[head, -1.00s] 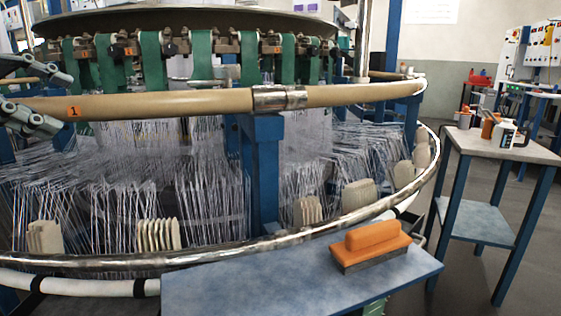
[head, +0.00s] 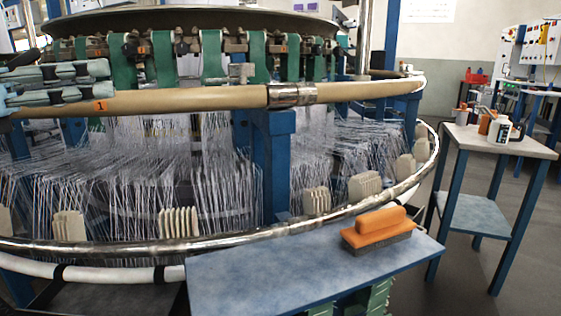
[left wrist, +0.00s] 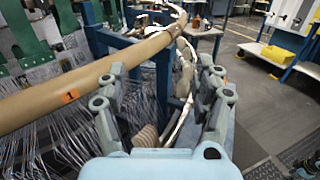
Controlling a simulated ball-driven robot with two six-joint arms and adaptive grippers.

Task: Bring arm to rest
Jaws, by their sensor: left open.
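My left gripper (head: 103,80) comes in from the left edge of the head view, level with the tan wooden rail (head: 190,100) of the loom. Its two grey-blue fingers are apart with nothing between them. In the left wrist view the open left gripper (left wrist: 165,82) has one finger in front of the tan rail and the other over the loom's lower rim. I cannot tell how near the fingers are to the rail. My right gripper does not show.
An orange-handled brush (head: 378,230) lies on a blue-grey shelf (head: 270,268) in front of the loom. Shiny metal lower rim (head: 230,240) curves around the threads. Floor shows at right.

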